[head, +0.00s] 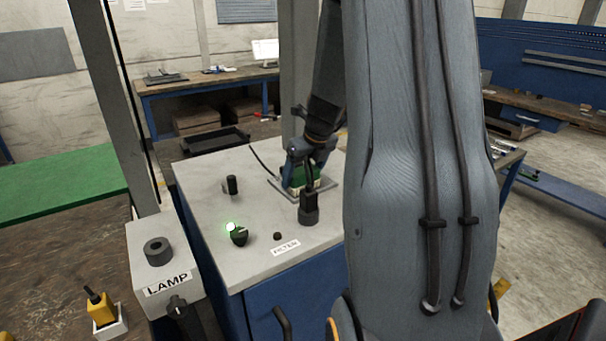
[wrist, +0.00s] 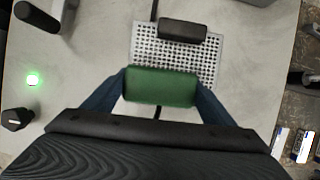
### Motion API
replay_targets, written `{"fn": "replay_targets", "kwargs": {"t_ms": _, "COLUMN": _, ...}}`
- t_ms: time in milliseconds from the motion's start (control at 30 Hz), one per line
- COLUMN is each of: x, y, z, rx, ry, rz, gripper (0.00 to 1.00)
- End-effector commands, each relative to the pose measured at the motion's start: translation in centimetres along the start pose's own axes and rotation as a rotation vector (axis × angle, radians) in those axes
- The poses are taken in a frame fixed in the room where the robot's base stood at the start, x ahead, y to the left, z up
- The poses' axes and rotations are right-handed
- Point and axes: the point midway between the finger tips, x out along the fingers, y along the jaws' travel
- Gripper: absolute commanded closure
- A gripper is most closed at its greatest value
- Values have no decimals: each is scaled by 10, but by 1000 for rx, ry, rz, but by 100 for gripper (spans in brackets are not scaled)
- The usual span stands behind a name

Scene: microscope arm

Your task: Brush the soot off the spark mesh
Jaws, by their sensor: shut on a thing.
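My gripper (wrist: 162,90) is shut on a green block-shaped brush (wrist: 161,86), with a blue finger at each end of it. In the head view the gripper (head: 307,165) is low over the worktop, and cream bristles show under the green brush body (head: 297,179). The spark mesh (wrist: 146,45) is a pale perforated plate, seen beyond the brush in the wrist view. Its edge also shows in the head view (head: 326,188). The brush covers the near part of the mesh; I cannot tell whether the bristles touch it. No distinct soot can be made out.
A dark rounded block (wrist: 183,30) lies over the mesh's far part. A LAMP box (head: 165,265) stands to the left.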

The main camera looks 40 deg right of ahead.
Motion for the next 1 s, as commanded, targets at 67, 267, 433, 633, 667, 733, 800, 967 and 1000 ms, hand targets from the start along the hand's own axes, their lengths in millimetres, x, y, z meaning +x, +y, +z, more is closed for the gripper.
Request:
{"fn": "replay_targets", "kwargs": {"t_ms": 67, "x": 1, "y": 0, "z": 0, "rx": 0, "ry": 0, "rz": 0, "gripper": 40}}
{"fn": "replay_targets", "kwargs": {"t_ms": 267, "x": 1, "y": -1, "z": -1, "rx": 1, "ry": 0, "rz": 0, "gripper": 40}}
{"fn": "replay_targets", "kwargs": {"t_ms": 433, "x": 1, "y": -8, "z": 0, "rx": 2, "ry": 0, "rz": -1, "gripper": 40}}
{"fn": "replay_targets", "kwargs": {"t_ms": 633, "x": 0, "y": -20, "z": 0, "rx": 1, "ry": 0, "rz": 0, "gripper": 40}}
{"fn": "replay_targets", "kwargs": {"t_ms": 667, "x": 0, "y": -22, "z": 0, "rx": 1, "ry": 0, "rz": 0, "gripper": 40}}
{"fn": "replay_targets", "kwargs": {"t_ms": 733, "x": 0, "y": -24, "z": 0, "rx": 1, "ry": 0, "rz": 0, "gripper": 40}}
{"fn": "replay_targets", "kwargs": {"t_ms": 800, "x": 0, "y": -25, "z": 0, "rx": 0, "ry": 0, "rz": 0, "gripper": 40}}
{"fn": "replay_targets", "kwargs": {"t_ms": 967, "x": 0, "y": -25, "z": 0, "rx": 0, "ry": 0, "rz": 0, "gripper": 40}}
{"fn": "replay_targets", "kwargs": {"t_ms": 1000, "x": 0, "y": -25, "z": 0, "rx": 0, "ry": 0, "rz": 0, "gripper": 40}}
